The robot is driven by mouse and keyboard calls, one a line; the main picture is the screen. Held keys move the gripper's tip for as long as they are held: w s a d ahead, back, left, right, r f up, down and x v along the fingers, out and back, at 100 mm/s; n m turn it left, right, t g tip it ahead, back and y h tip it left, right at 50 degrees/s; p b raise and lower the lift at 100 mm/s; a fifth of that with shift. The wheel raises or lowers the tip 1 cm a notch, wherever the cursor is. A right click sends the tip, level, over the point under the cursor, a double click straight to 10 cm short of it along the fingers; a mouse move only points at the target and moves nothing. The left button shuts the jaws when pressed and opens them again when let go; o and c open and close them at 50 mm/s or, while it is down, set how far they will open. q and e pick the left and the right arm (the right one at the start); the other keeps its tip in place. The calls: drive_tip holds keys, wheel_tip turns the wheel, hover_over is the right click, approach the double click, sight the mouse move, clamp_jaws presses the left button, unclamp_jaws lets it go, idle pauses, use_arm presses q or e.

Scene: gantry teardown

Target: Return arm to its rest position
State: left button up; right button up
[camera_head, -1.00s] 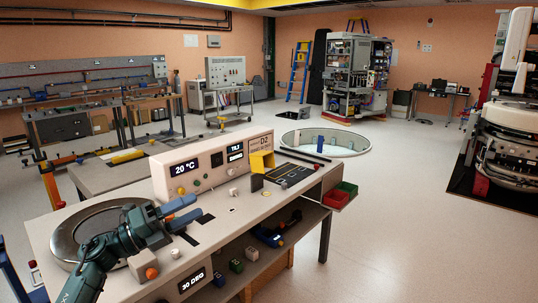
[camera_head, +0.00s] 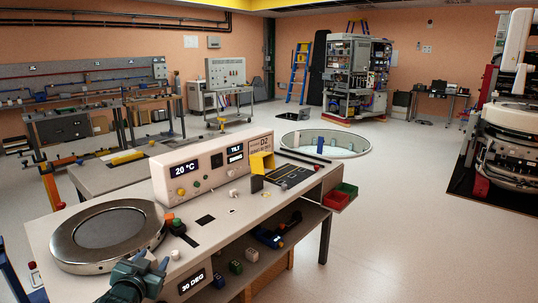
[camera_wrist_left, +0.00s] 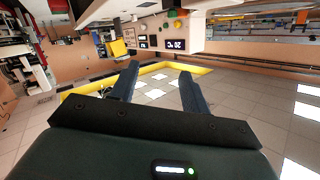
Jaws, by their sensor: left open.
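My left gripper (camera_head: 153,259) is at the lower left of the head view, in front of the workbench (camera_head: 215,225) and low near its front edge. In the left wrist view its two blue-grey fingers (camera_wrist_left: 160,70) are spread apart with nothing between them. Part of the arm is cut off by the lower edge of the head view. My right gripper is in neither view.
The bench carries a round metal ring plate (camera_head: 107,237) and a control console (camera_head: 207,168) reading 20 °C. Green and red bins (camera_head: 341,195) hang at the bench's right end. Open floor lies to the right.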

use_arm(q)
drive_tip(key=s+d+f+g+h, duration=0.2)
drive_tip(key=s+d+f, duration=0.6)
drive_tip(key=s+f, duration=0.45)
drive_tip(key=s+d+f+g, duration=0.1)
drive_tip(key=s+d, duration=0.2)
drive_tip(key=s, duration=0.7)
drive_tip(key=s+d+f+g+h, duration=0.1)
drive_tip(key=s+d, duration=0.3)
drive_tip(key=s, duration=0.6)
drive_tip(key=shift+s+d+f+g+h, duration=0.2)
drive_tip(key=shift+f+g+h, duration=0.1)
drive_tip(key=shift+f+g, duration=0.15)
